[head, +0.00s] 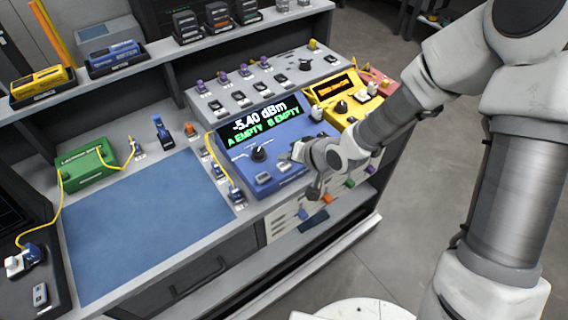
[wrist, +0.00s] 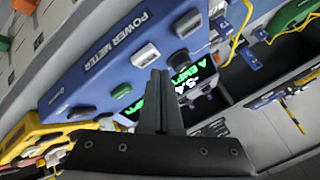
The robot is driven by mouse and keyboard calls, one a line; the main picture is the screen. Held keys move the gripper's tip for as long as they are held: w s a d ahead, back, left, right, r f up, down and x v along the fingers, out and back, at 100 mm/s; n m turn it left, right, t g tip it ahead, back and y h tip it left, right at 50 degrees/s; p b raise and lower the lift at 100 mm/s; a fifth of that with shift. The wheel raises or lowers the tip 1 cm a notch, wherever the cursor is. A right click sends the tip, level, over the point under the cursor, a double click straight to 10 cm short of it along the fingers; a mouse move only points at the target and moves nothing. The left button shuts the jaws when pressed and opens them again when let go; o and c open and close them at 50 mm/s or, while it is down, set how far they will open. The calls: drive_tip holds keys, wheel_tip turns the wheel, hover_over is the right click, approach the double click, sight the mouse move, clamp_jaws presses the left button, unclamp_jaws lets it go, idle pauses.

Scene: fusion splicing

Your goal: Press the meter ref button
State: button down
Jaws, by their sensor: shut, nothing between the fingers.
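The blue power meter (head: 250,183) stands on the bench; its screen (head: 262,121) reads -5.40 dBm, A EMPTY, B EMPTY. I cannot read which is ref. My gripper (head: 298,153) is shut and empty over the meter's right front part. Its fingertips (wrist: 160,74) appear close to one button; contact cannot be told.
A yellow device (head: 350,101) stands right of the meter. A blue mat (head: 145,220) lies at left, with a green box (head: 88,167) behind it. A yellow cable (head: 217,160) runs along the meter's left side. Several small connectors stand behind the meter.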

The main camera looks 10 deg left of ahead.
sight(286, 168)
drive_tip(key=shift+f, duration=0.1)
drive_tip(key=shift+f+b, duration=0.35)
drive_tip(key=shift+f+b, duration=0.35)
drive_tip(key=shift+f, duration=0.15)
idle(0.7)
drive_tip(key=shift+r, duration=0.15)
drive_tip(key=shift+r+p, duration=0.8)
drive_tip(key=shift+p, duration=0.1)
wheel_tip(286, 168, up, 5)
drive_tip(key=p, duration=0.4)
drive_tip(key=shift+p, duration=0.3)
idle(0.4)
